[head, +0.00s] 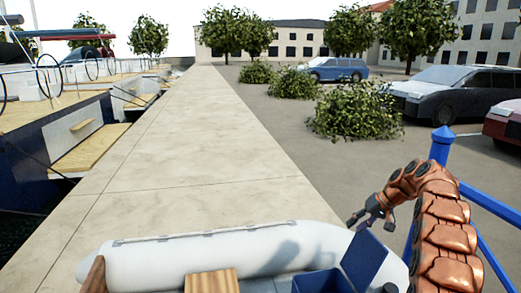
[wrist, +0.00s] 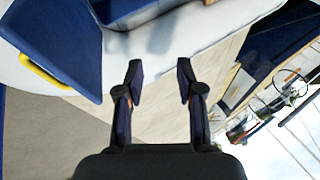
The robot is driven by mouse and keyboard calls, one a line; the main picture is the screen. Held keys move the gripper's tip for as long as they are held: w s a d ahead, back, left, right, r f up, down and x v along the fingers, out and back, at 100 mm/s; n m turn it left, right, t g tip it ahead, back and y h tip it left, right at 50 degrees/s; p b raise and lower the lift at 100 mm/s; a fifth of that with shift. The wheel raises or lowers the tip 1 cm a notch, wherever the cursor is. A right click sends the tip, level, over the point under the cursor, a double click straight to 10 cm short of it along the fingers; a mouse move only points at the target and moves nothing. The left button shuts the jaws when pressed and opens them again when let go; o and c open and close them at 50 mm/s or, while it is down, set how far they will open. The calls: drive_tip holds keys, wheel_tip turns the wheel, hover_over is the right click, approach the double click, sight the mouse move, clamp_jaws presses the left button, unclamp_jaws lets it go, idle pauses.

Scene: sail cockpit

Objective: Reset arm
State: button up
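My arm, in orange-brown segments, rises at the right of the head view and bends over to the left. My gripper (head: 362,217) hangs at its end, above the right part of a white inflatable tube (head: 230,255). In the wrist view my gripper (wrist: 159,70) has its two dark fingers spread apart, with nothing between them. The tube and the pale pavement show beyond the fingers. A blue panel (wrist: 55,40) with a yellow handle (wrist: 42,74) lies at the upper left of the wrist view, apart from the fingers.
A blue open box (head: 322,281) and a wooden slatted piece (head: 212,281) are at the bottom of the head view. A blue post with rails (head: 441,147) stands behind my arm. Moored boats (head: 60,130) line the left. The concrete walkway (head: 190,140) is clear.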

drive_tip(key=s+a+r+g+h, duration=0.1)
drive_tip(key=s+a+r, duration=0.2)
drive_tip(key=s+a, duration=0.35)
drive_tip(key=s+a+r+g+h, duration=0.1)
drive_tip(key=s+a+r, duration=0.25)
drive_tip(key=s, duration=0.55)
drive_tip(key=s+a+r+g, duration=0.1)
drive_tip(key=s+a+r, duration=0.2)
drive_tip(key=s+a, duration=0.35)
drive_tip(key=s+d+f+h, duration=0.1)
drive_tip(key=s+f+h, duration=0.1)
drive_tip(key=s, duration=1.5)
drive_tip(key=s+d+f+g+h, duration=0.1)
drive_tip(key=s+f+h, duration=0.1)
drive_tip(key=s, duration=1.4)
drive_tip(key=shift+s+f+g+p, duration=0.3)
drive_tip(key=shift+s+f+p, duration=0.1)
drive_tip(key=shift+p, duration=0.05)
